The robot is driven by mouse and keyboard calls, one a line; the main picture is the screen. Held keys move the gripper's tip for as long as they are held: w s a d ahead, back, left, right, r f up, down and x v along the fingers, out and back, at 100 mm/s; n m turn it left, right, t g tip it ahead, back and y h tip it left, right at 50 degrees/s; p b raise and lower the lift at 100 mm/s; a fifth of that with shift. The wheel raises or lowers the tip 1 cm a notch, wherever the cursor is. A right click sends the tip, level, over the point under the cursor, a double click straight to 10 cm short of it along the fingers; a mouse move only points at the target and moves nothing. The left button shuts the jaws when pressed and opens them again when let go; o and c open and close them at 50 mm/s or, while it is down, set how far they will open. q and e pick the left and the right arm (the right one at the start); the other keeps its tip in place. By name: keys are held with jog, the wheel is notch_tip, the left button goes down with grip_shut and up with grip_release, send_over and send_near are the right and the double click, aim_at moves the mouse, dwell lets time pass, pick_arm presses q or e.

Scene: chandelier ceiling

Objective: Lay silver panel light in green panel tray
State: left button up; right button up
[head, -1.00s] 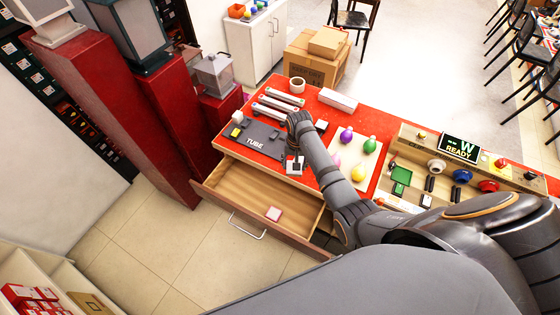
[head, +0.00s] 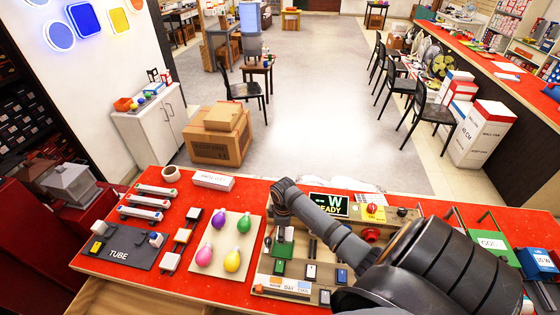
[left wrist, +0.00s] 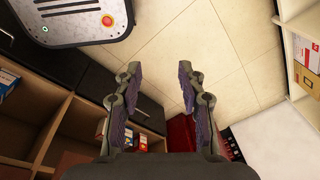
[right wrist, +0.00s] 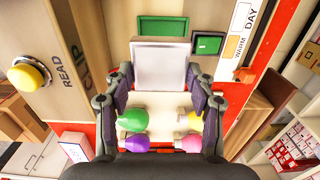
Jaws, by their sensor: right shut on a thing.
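In the right wrist view my right gripper (right wrist: 165,95) is shut on the silver panel light (right wrist: 158,64), a pale square with a grey rim. The panel is between the fingertips, just beside the green panel tray (right wrist: 163,27), whose near side it seems to cover. In the head view the green tray (head: 283,249) lies on the wooden board, below the end of my right arm; the right fingers are hard to make out there. My left gripper (left wrist: 158,88) is open and empty above the floor in the left wrist view, and is not in the head view.
Coloured bulbs (head: 232,261) lie on a pale board left of the wooden board (head: 262,284). A READY display (head: 329,206) stands at the back.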

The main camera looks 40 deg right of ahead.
jog(key=shift+w+a, duration=0.15)
jog(key=shift+a, duration=0.4)
jog(key=shift+a+f+b, duration=0.1)
jog(key=shift+f+b, duration=0.1)
jog(key=shift+b, duration=0.15)
jog(key=shift+f+b, duration=0.3)
jog(key=shift+f, duration=0.1)
jog(key=f+b, duration=0.4)
jog(key=shift+d+f, duration=0.25)
jog(key=shift+d, duration=0.05)
jog(key=shift+a+f+b, duration=0.1)
jog(key=shift+f+b, duration=0.2)
jog(key=shift+b, duration=0.15)
jog(key=shift+f, duration=0.5)
pick_arm(q)
notch_tip(320, 180, down, 7)
jog(key=shift+w+a+r, duration=0.15)
jog(key=shift+a+r, duration=0.05)
jog(key=shift+a, duration=0.25)
jog(key=shift+a, duration=0.15)
jog(key=shift+r, duration=0.3)
